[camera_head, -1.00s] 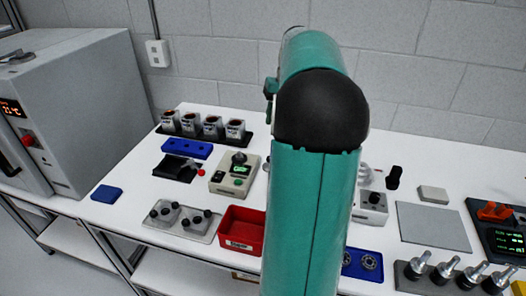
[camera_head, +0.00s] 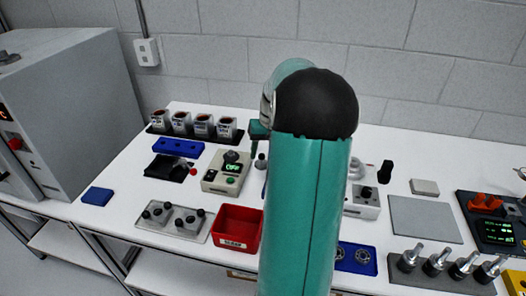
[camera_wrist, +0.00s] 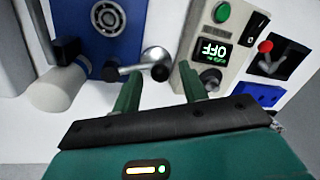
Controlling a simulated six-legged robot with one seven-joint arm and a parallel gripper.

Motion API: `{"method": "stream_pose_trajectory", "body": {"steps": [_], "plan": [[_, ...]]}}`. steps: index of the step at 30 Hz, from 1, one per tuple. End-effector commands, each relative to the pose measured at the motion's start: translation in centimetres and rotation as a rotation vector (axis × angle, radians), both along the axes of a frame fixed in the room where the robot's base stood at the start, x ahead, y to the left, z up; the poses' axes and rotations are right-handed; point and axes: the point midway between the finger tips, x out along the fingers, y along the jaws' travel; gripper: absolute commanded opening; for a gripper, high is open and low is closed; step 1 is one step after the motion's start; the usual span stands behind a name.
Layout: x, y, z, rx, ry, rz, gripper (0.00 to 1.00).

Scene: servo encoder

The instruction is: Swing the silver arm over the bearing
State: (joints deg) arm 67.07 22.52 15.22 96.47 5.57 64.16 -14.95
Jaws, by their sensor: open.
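In the wrist view the silver arm (camera_wrist: 134,68) runs left from a round silver pivot, with a dark knob near each end. It lies beside the bearing (camera_wrist: 108,17), not over it. The bearing sits on a blue plate (camera_wrist: 82,32). My gripper (camera_wrist: 159,72) is open, its two green fingers apart and pointing towards the pivot end of the silver arm, with nothing held between them. In the head view my own arm hides the silver arm and this bearing; part of my gripper (camera_head: 258,138) shows at its left.
A beige box with an OFF display (camera_wrist: 211,52) stands close right of my fingers. A white cylinder (camera_wrist: 57,90) lies at left. In the head view, a red bin (camera_head: 236,230), a fixture with knobs (camera_head: 174,219) and a row of cups (camera_head: 200,124) surround the work area.

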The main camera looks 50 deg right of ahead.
Motion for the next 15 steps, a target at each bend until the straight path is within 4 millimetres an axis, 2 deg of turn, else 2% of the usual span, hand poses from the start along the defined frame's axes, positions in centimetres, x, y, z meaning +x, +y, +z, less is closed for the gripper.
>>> {"method": "stream_pose_trajectory", "body": {"steps": [7, 13, 15], "plan": [[0.02, 0.02, -0.08, 0.0, 0.0, 0.0, 0.41], [0.02, 0.01, -0.06, 0.0, 0.0, 0.0, 0.02], [0.02, 0.01, -0.06, 0.0, 0.0, 0.0, 0.0]]}}
